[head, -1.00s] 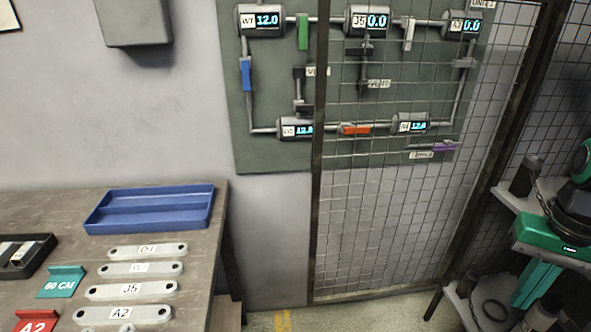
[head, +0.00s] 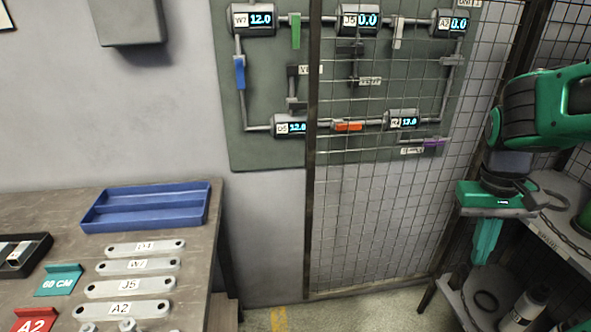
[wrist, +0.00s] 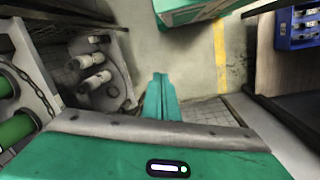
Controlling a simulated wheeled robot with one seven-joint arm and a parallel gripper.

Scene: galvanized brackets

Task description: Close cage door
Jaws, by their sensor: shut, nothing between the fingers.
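The cage door (head: 311,220) is a wire-mesh panel in a dark frame. My gripper (head: 482,262) is at the right of the head view, green, pointing down, in front of the shelf unit and right of the door mesh. Its fingers are together and empty. In the wrist view the closed fingers (wrist: 160,85) point down over the floor. The door's latch cannot be made out.
A shelf unit (head: 545,245) with bottles and a chain stands close to my gripper. The gauge board (head: 265,160) hangs on the wall. A workbench (head: 205,255) at left carries a blue tray (head: 148,206) and labelled brackets (head: 130,287). Floor with a yellow line (wrist: 220,50) is clear.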

